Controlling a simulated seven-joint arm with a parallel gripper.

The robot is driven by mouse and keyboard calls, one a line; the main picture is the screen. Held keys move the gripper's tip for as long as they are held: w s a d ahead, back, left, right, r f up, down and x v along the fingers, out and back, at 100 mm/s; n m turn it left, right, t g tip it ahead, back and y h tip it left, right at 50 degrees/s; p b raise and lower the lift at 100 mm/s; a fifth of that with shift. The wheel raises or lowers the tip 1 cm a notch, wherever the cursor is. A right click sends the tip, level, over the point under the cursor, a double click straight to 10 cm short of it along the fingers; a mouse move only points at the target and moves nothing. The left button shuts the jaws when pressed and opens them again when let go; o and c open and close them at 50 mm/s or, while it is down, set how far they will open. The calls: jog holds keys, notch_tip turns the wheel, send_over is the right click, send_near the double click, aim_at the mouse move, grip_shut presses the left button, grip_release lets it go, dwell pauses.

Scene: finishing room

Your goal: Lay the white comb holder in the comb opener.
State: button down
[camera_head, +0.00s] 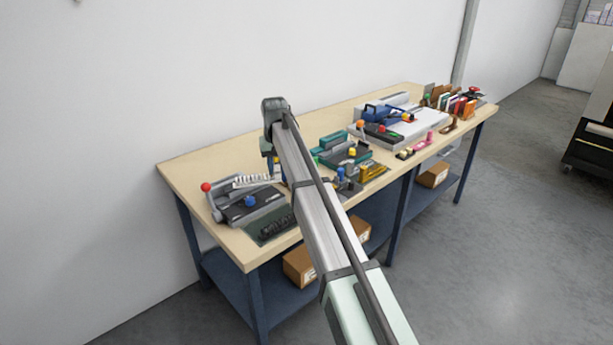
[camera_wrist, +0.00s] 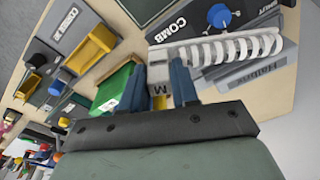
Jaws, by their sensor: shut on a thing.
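The white comb holder (camera_wrist: 158,55) is a pale block with a row of white comb rings reaching right in the wrist view. My gripper (camera_wrist: 158,72) is shut on its block end, one blue finger on each side. In the head view the white comb holder (camera_head: 252,180) shows over the back of the comb opener (camera_head: 236,208), a grey machine with a red ball handle and blue knob at the bench's left end. Part of the comb opener (camera_wrist: 190,14), with its COMB label, shows behind the rings in the wrist view. Whether they touch I cannot tell. My arm hides the gripper in the head view.
A dark tray (camera_head: 274,229) with black combs lies in front of the opener. A green machine (camera_head: 342,150), a yellow holder (camera_head: 372,171) and a white machine (camera_head: 410,128) stand farther right. The wall runs behind the bench (camera_head: 185,172). Bare wood shows at the bench's left end.

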jog(key=shift+w+a+n, duration=2.7)
jog(key=shift+w+a, duration=1.15)
jog(key=shift+a, duration=0.05)
jog(key=shift+y, duration=0.3)
jog(key=shift+f, duration=2.9)
jog(key=shift+f, duration=0.6)
jog(key=c, duration=1.1)
grip_release()
jog(key=shift+r, duration=0.1)
jog(key=shift+s+d+r, duration=0.15)
jog(key=shift+d+r, duration=0.05)
jog(key=shift+r, duration=1.6)
jog(key=shift+s+d+r, duration=0.15)
jog(key=shift+s+r, duration=0.05)
jog(key=shift+r, duration=1.6)
jog(key=shift+s+d+r, duration=0.15)
jog(key=shift+d+r, duration=0.05)
jog(key=shift+r, duration=1.6)
